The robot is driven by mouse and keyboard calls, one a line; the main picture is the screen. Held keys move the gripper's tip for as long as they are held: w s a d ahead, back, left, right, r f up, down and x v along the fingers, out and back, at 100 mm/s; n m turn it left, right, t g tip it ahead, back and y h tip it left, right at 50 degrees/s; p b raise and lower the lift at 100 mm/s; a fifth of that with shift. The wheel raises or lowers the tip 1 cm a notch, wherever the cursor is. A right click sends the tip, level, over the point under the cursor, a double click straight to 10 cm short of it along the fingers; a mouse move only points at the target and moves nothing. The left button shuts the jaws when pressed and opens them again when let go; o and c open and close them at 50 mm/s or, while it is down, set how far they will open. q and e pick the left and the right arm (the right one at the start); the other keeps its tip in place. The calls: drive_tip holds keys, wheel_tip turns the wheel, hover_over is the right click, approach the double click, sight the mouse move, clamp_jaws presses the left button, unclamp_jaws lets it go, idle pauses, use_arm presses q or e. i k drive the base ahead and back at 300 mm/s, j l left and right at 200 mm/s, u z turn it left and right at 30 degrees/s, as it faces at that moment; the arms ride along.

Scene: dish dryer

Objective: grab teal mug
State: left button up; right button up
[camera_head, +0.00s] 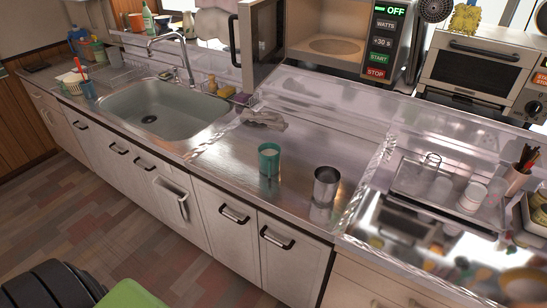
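The teal mug (268,162) stands upright on the metal counter, right of the sink. Its inside looks pale near the rim. I cannot make out its handle. A shiny metal cup (326,186) stands a little to its right and nearer the front edge, apart from it. Neither of my grippers shows in this view.
A crumpled grey cloth (263,118) lies behind the mug. The microwave (384,62) behind it has its door (262,45) open. The sink (150,112) is to the left. A rack with white cups (474,196) stands at the right. The counter around the mug is clear.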

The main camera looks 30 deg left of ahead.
sight(269, 153)
drive_tip(key=i+l+u, duration=0.25)
drive_tip(key=l, duration=0.15)
drive_tip(key=l+u, duration=0.2)
drive_tip(key=l, duration=0.2)
drive_tip(key=l+u, duration=0.25)
drive_tip(key=l, duration=0.2)
